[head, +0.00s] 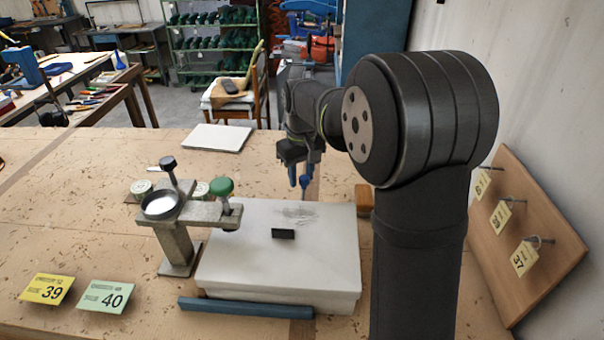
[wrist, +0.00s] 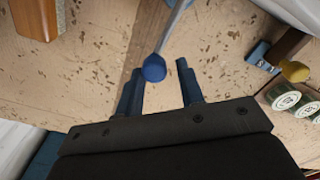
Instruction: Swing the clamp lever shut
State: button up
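A slim grey lever with a round blue knob (wrist: 154,68) shows in the wrist view. The knob sits between the lines of my gripper's two blue fingers, about at their tips; contact is not clear. My gripper (wrist: 158,78) is open, with a gap between the fingers. In the head view my gripper (head: 299,178) points down just behind the far edge of a white slab (head: 225,275), with a dark blue knob (head: 305,182) at its fingertips. The lever's base and pivot are hidden or too small to tell.
A grey metal stand (head: 178,245) with a round dish, black knob and green knob (head: 221,186) rises left of the slab. A black block (head: 283,234) lies on the slab. A wooden block (head: 363,200) is at right.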

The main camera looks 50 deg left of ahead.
notch_tip(320, 180, up, 17)
jog(key=shift+r, duration=0.2)
dwell(0.5)
dwell(0.4)
notch_tip(320, 180, down, 18)
jog(key=shift+r, duration=0.2)
dwell(0.4)
